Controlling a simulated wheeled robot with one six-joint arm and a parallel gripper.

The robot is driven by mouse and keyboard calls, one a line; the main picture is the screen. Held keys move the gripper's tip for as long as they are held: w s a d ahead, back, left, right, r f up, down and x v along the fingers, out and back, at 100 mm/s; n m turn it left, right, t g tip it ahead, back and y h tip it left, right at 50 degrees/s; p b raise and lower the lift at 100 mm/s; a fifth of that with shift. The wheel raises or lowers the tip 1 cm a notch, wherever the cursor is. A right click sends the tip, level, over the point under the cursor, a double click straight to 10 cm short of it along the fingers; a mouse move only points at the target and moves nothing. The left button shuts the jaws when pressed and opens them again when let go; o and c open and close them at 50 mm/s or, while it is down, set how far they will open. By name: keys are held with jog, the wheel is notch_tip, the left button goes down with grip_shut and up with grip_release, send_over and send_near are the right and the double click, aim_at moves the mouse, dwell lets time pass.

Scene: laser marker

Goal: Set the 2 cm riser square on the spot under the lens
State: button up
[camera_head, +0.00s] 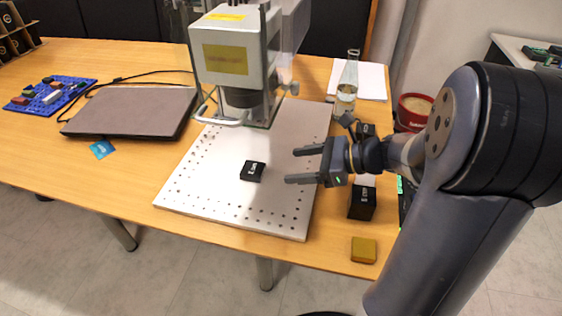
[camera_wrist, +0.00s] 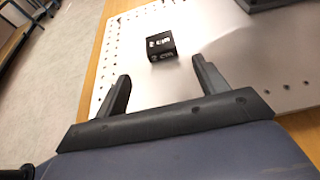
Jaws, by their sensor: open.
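A small black block with white lettering, the riser (camera_head: 252,171), lies on the pale perforated plate (camera_head: 212,190), in front of the marker's lens (camera_head: 241,98) and to its right. No mark for the spot is distinguishable.
The laser marker (camera_head: 235,50) stands at the plate's back. Right of the plate are a taller black block (camera_head: 362,201), a yellow block (camera_head: 363,250), a flask (camera_head: 347,88) and a red tin (camera_head: 414,110). A laptop (camera_head: 134,110) lies left. The plate's front is otherwise clear.

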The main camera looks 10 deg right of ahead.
aim_at(263, 170)
jog(key=shift+v, duration=1.4)
jog(key=b+x, duration=0.2)
jog(key=x, duration=0.9)
jog(key=shift+a+f+b, duration=0.15)
jog(key=shift+b, duration=0.15)
jog(key=shift+w+a+f, duration=0.1)
jog(key=shift+w+a, duration=0.05)
jog(key=shift+a, duration=0.1)
jog(key=shift+a+f, duration=0.1)
jog(key=shift+f, duration=0.1)
jog(key=shift+r, duration=0.25)
